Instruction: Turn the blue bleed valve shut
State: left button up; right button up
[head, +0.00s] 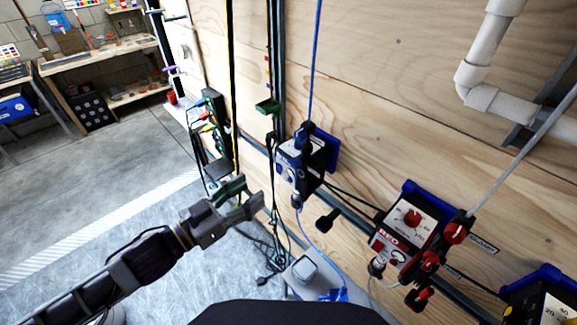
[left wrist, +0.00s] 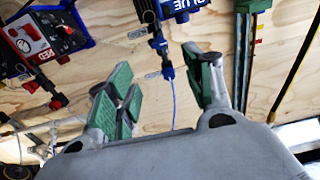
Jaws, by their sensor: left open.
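The blue filter unit (head: 300,165) hangs on the plywood wall right of the middle in the head view. Its lower part, lettered BLUE, shows at the top of the left wrist view (left wrist: 182,8). A small blue fitting (left wrist: 167,72) with a thin blue hose sits below a dark body there; I cannot tell for sure which part is the bleed valve's handle or how it is turned. My left gripper (head: 246,194) is open and empty, left of and below the blue unit. In the left wrist view its green-padded fingers (left wrist: 163,88) stand apart, with the hose between them in the picture.
The red filter unit (head: 405,232) is to the right on the same wall, with a yellow-labelled unit (head: 543,300) beyond it. A black lever-like part (head: 327,220) juts out between blue and red. Cables hang below the blue unit. Open floor (head: 90,165) lies left.

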aim_at(295, 163)
pick_arm(q)
jog(key=shift+w+d, duration=0.15)
jog(key=shift+w+d+b, duration=0.5)
jog(key=shift+w+b, duration=0.05)
jog(key=shift+b, duration=0.2)
jog(key=shift+w+d, duration=0.15)
jog(key=shift+d, duration=0.05)
jog(key=shift+b+x, duration=1.75)
jog(key=shift+b, duration=0.4)
jog(key=shift+b+x, duration=1)
jog(key=shift+b, duration=0.1)
